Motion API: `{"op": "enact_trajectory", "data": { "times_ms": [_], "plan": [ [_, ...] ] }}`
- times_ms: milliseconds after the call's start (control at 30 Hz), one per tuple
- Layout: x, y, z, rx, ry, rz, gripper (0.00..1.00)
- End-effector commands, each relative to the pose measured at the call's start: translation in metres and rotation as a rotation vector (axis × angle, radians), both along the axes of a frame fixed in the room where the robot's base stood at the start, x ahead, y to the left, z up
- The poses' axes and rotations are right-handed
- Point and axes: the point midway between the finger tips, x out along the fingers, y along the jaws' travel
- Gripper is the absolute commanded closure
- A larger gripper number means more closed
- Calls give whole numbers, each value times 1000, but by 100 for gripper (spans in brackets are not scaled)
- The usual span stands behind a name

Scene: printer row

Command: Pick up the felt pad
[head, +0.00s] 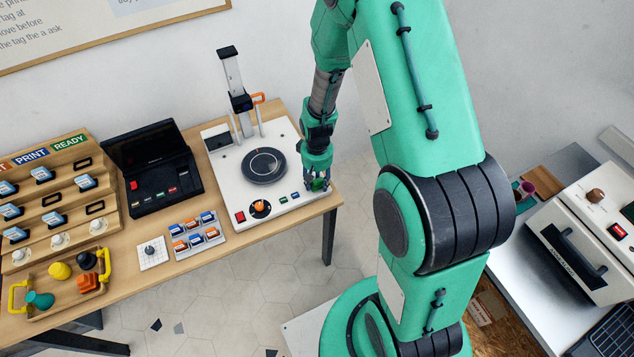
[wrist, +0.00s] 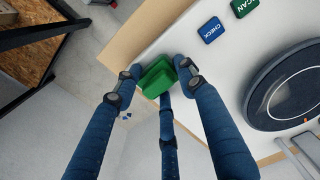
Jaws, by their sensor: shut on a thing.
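The felt pad (wrist: 157,77) is a small green block with a recessed face in the wrist view. My gripper (wrist: 160,76) is shut on it, with blue fingers on either side and another finger below. In the head view my gripper (head: 318,184) is at the right edge of the white machine plate (head: 228,181), and only a little green shows between the fingers. The pad appears over the plate's edge; I cannot tell whether it touches the plate.
A black round platen (head: 264,165) and upright column (head: 231,85) stand on the plate. Blue CHECK (wrist: 211,30) and green SCAN buttons (wrist: 243,5) are close to my gripper. A black console (head: 152,170), stamp rack (head: 50,200) and wooden tray (head: 62,290) are further left.

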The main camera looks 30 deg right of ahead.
Motion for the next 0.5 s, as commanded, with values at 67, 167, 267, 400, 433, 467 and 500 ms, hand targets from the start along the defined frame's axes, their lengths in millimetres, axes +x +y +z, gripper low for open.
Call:
{"op": "enact_trajectory", "data": {
  "times_ms": [67, 167, 267, 400, 433, 467, 500],
  "plan": [
    [0, 0, 3, 0, -1, 0, 85],
    [0, 0, 8, 0, -1, 0, 85],
    [1, 0, 18, 0, -2, 0, 85],
    [1, 0, 38, 0, -3, 0, 85],
    [-5, 1, 38, 0, 0, 0, 85],
    [-11, 2, 38, 0, 1, 0, 85],
    [-19, 3, 38, 0, 2, 0, 85]
  ]
}}
